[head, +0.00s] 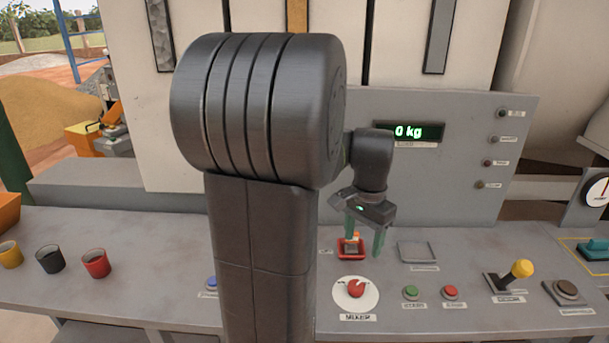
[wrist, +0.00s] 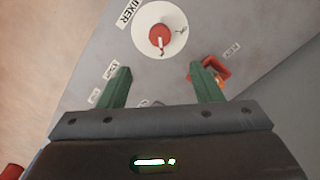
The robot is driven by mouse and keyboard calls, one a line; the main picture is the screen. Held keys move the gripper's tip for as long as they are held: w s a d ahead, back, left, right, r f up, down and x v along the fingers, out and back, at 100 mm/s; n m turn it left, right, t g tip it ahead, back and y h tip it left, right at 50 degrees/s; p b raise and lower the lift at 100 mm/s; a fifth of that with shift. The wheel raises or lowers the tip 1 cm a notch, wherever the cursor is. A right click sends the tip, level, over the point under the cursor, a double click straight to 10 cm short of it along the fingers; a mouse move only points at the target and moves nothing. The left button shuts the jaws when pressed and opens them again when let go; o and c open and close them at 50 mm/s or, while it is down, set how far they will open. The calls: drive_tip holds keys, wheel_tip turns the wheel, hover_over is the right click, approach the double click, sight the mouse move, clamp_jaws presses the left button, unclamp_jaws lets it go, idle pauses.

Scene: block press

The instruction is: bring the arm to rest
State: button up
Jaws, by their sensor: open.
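My gripper (head: 364,242) is open, with its two green fingers apart and nothing between them. It hangs above the grey control panel, close to a red square tray (head: 351,252). In the wrist view my gripper (wrist: 160,85) points at the panel. The red mixer knob (wrist: 160,38) on its white disc shows beyond the fingers, and the red tray (wrist: 212,72) is partly behind the right finger. The mixer knob (head: 356,287) also shows in the head view, below the gripper. My dark arm hides the middle of the panel.
A green button (head: 411,292), a red button (head: 450,292) and a yellow-topped lever (head: 522,270) stand right of the mixer knob. Yellow, black and red cups (head: 96,264) stand at the left.

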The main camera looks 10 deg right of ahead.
sight(357, 284)
wheel_tip(357, 284, down, 14)
drive_tip(key=shift+r, duration=0.1)
idle(0.5)
drive_tip(key=shift+r, duration=0.1)
